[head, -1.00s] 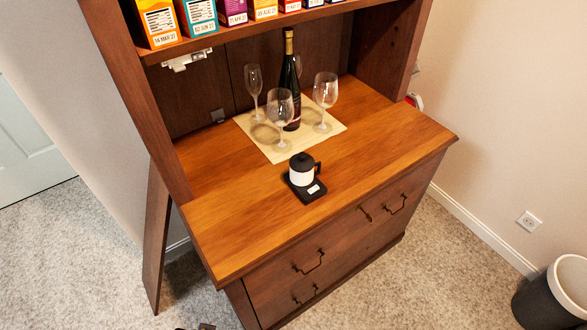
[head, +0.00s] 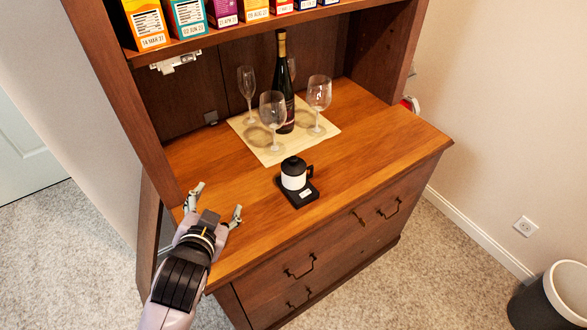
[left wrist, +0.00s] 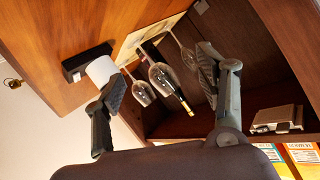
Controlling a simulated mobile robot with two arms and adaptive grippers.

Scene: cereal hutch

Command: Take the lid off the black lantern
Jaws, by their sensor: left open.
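The black lantern (head: 295,181) looks like a small mug with a white body, a black lid (head: 293,164) on top and a dark handle on its right. It stands upright on a black square base (head: 304,196) on the wooden counter. In the left wrist view the lantern's white body (left wrist: 101,69) shows beside the left-hand finger, which partly hides it. My left gripper (head: 217,203) is open and empty, at the counter's left front edge, left of the lantern and apart from it. Its two spread fingers (left wrist: 157,75) also show in the left wrist view. My right gripper is not in view.
A bottle (head: 284,95) and several wine glasses (head: 319,95) stand on a light mat (head: 265,152) behind the lantern. Cereal boxes (head: 187,18) line the shelf above. The counter (head: 385,142) right of the lantern is clear. The left side panel (head: 130,95) rises behind my gripper.

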